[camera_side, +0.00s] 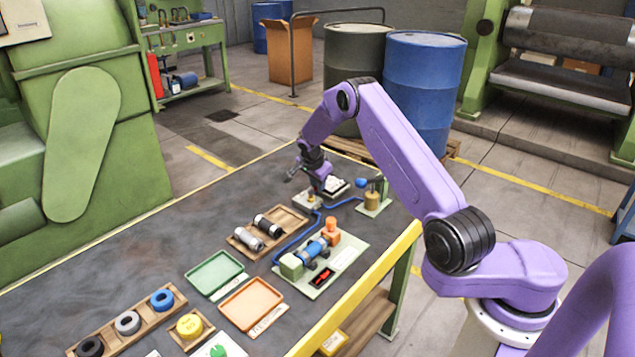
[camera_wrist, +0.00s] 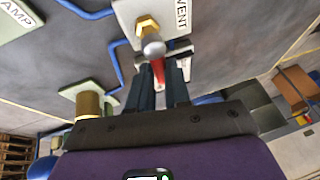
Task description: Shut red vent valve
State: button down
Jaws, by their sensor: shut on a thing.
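The red vent valve handle (camera_wrist: 158,71) shows between my fingertips in the wrist view. It runs from a rounded silver stem (camera_wrist: 153,46) beside a brass hex fitting (camera_wrist: 147,25). The fitting sits on a white plate (camera_wrist: 127,14) marked VENT. My gripper (camera_wrist: 159,82) is shut on the red handle, with a dark finger on each side. In the side view my gripper (camera_side: 319,188) reaches down at the far end of the bench, and the red handle is hidden there.
A brass cylinder on a green plate (camera_side: 372,200) stands just right of my gripper. Blue tubing (camera_side: 292,238) runs along the bench to a blue valve assembly (camera_side: 312,250). A wooden tray (camera_side: 240,240), green tray (camera_side: 214,272) and orange tray (camera_side: 250,302) lie nearer.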

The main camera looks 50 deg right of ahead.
jog(key=c, duration=1.1)
grip_release()
jog(key=v, duration=1.7)
jog(key=shift+s+a+r, duration=0.1)
jog(key=shift+r, duration=0.05)
